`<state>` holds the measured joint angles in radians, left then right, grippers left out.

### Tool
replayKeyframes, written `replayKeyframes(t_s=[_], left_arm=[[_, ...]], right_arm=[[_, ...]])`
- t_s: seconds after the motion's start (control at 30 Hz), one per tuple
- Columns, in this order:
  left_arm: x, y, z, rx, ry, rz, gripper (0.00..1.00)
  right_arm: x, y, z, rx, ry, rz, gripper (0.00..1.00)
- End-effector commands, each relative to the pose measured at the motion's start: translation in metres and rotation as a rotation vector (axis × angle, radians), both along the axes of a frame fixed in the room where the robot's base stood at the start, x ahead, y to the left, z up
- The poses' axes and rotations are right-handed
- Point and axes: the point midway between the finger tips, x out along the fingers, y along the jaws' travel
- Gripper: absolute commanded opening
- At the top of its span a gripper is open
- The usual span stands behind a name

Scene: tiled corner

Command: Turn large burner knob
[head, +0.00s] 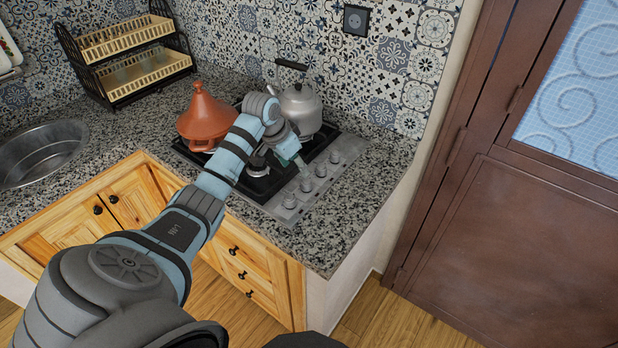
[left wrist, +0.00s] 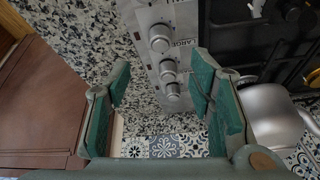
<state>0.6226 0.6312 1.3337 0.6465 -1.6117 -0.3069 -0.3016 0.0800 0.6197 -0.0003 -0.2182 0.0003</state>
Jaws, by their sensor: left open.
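The stove's grey control panel (head: 312,187) carries a row of round silver knobs along its right side. In the left wrist view, a knob (left wrist: 160,38) sits beside the printed word LARGE. A second knob (left wrist: 168,68) and a third knob (left wrist: 172,92) follow below it in that picture. My left gripper (head: 299,163) is over the panel, by the knob row, in the head view. In the left wrist view its green-padded fingers (left wrist: 161,65) are spread apart with nothing between them touching the pads. Whether the fingertips are level with the knobs is unclear. My right gripper is not in view.
An orange tagine (head: 205,117) and a grey kettle (head: 301,106) stand on the black hob. A dish rack (head: 125,60) and a sink (head: 38,152) are to the left. Bare granite counter (head: 375,190) lies right of the panel, near the brown door (head: 500,240).

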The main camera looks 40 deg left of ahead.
Motion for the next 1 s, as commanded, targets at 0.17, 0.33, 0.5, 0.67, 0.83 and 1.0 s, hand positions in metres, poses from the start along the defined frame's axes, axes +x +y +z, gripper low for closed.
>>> replayKeyframes(t_s=[0.17,0.33,0.5,0.67,0.83,1.0], left_arm=[[0.02,-0.003,-0.053,-0.004,0.005,0.001,0.48],[0.035,-0.005,-0.085,-0.001,0.001,-0.002,0.48],[0.04,-0.006,-0.095,0.001,0.002,-0.005,0.48],[0.041,-0.006,-0.094,0.001,0.001,-0.005,0.48],[0.04,-0.006,-0.094,0.001,0.001,-0.005,0.31],[0.04,-0.006,-0.094,0.001,0.001,-0.005,0.04]], right_arm=[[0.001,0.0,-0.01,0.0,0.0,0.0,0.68],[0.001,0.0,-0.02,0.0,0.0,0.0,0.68],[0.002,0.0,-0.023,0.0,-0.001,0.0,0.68],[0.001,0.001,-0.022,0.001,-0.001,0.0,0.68],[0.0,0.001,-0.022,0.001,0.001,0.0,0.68],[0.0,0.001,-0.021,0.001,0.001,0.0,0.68]])
